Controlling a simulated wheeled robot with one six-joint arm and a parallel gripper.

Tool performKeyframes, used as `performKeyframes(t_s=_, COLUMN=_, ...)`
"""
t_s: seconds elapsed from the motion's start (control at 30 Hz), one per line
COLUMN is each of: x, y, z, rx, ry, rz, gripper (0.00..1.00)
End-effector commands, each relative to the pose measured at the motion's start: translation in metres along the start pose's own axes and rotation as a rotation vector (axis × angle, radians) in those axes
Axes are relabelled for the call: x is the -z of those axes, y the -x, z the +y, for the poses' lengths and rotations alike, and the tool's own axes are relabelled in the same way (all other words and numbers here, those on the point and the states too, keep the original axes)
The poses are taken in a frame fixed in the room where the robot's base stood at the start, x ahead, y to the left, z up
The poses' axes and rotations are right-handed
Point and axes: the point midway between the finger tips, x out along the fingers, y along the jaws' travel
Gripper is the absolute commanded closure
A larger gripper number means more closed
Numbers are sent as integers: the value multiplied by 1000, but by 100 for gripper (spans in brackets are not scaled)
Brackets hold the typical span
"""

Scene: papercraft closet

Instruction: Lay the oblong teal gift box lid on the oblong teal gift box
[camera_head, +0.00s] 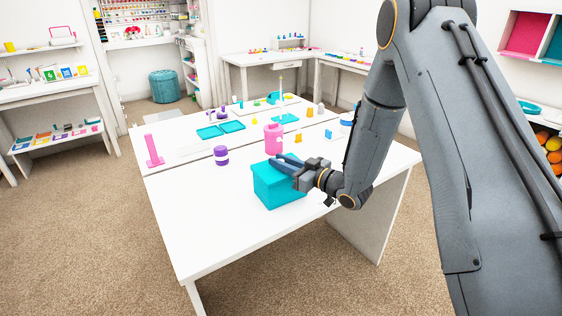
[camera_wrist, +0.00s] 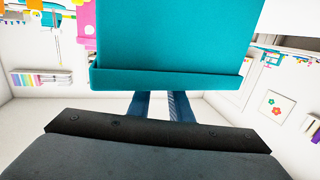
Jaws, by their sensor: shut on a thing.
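The oblong teal gift box (camera_head: 281,195) stands near the front right part of the white table. The lid's far side is hidden.
A pink can (camera_head: 273,138) stands just behind the box. A purple jar (camera_head: 221,155), a pink upright piece (camera_head: 153,150) and teal trays (camera_head: 220,130) are farther left and back. The table's front left area is clear.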

Motion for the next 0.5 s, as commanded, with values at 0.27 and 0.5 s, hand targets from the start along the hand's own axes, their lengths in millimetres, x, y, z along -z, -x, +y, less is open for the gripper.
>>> performKeyframes(t_s=0.27, x=-6, y=0, z=0, rx=0, ry=0, rz=0, gripper=100)
performKeyframes(t_s=0.5, x=-5, y=0, z=0, rx=0, ry=0, rz=0, gripper=60)
